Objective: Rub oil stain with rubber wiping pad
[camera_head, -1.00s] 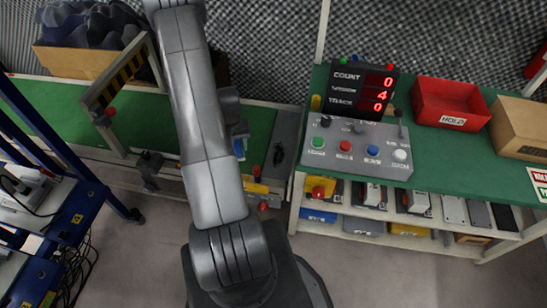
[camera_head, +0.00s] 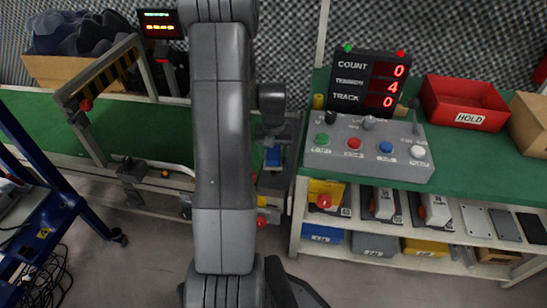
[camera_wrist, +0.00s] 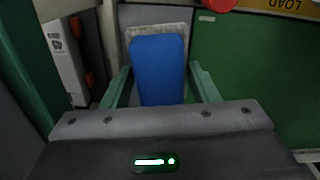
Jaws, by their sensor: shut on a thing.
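My gripper (camera_wrist: 161,82) is shut on the rubber wiping pad (camera_wrist: 158,68), with its green fingers on either side of the blue body. A pale grey edge shows at the pad's far end. In the head view the pad is a small blue patch (camera_head: 273,157) under my wrist, between the green conveyor belt (camera_head: 40,122) and the control bench; my arm hides part of this area. I cannot make out an oil stain in either view.
A control panel (camera_head: 345,163) with buttons and a count display (camera_head: 368,80) stands on the green bench at right. A red HOLD bin (camera_head: 462,100) is beside it. A striped gate (camera_head: 100,75) spans the belt. A blue cart frame (camera_head: 58,185) is at left.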

